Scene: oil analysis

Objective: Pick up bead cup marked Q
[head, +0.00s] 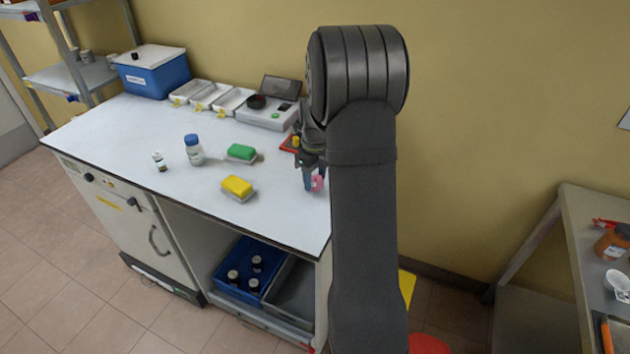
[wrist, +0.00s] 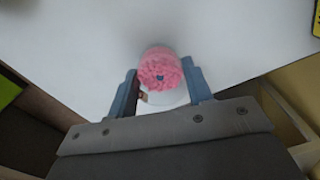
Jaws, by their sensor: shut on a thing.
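The bead cup is a small white cup filled with pink beads (wrist: 160,68), with a small dark blue spot among the beads. In the wrist view it stands between the two blue fingers of my gripper (wrist: 162,92), which are shut on it. In the head view the gripper (head: 313,181) is at the right end of the white bench, and the pink of the cup (head: 318,184) shows beside a finger. The letter on the cup cannot be read in either view. My arm hides part of the bench's right end.
On the white bench (head: 120,130) are a green sponge (head: 241,152), a yellow sponge (head: 237,187), a blue-capped bottle (head: 194,150), a small vial (head: 160,161), white trays (head: 212,96), a scale (head: 265,115) and a blue box (head: 152,77). The bench's front edge is close to the gripper.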

